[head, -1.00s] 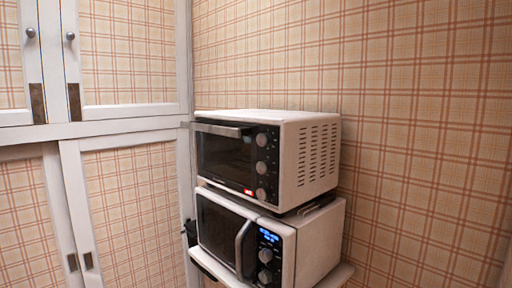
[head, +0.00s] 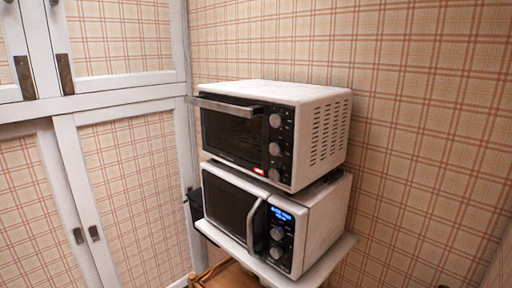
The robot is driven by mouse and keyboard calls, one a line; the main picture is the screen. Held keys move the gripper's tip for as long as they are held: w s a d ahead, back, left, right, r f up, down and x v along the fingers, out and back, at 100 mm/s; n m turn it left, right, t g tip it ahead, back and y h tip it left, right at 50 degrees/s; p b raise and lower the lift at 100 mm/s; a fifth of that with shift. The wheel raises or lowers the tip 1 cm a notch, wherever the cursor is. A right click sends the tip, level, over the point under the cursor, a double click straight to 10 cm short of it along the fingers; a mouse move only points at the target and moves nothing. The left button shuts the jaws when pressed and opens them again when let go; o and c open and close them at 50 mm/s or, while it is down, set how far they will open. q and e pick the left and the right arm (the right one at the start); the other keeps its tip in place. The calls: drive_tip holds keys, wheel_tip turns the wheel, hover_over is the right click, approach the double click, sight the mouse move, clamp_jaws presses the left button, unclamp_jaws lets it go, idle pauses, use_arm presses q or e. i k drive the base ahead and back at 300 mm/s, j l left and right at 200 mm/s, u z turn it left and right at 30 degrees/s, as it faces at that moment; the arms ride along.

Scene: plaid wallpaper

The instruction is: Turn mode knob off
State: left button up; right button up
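A white toaster oven (head: 318,125) with a black front stands on top of a white microwave (head: 325,222). The oven's right-hand panel has three round grey knobs in a column: a top knob (head: 275,121), a middle knob (head: 274,149) and a bottom knob (head: 273,174). The microwave has two round knobs, an upper one (head: 277,233) and a lower one (head: 276,252), under a lit blue display (head: 282,214). I cannot read which knob is the mode knob. Neither of my grippers is in view.
The appliances stand on a white shelf (head: 318,265) in the corner. White-framed cabinet doors (head: 130,160) fill the left. A brown wooden piece (head: 228,275) shows below the shelf. Plaid wall (head: 430,130) lies behind and to the right.

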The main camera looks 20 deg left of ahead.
sight(276, 148)
drive_tip(key=j+z, duration=0.1)
drive_tip(key=j, duration=1.2)
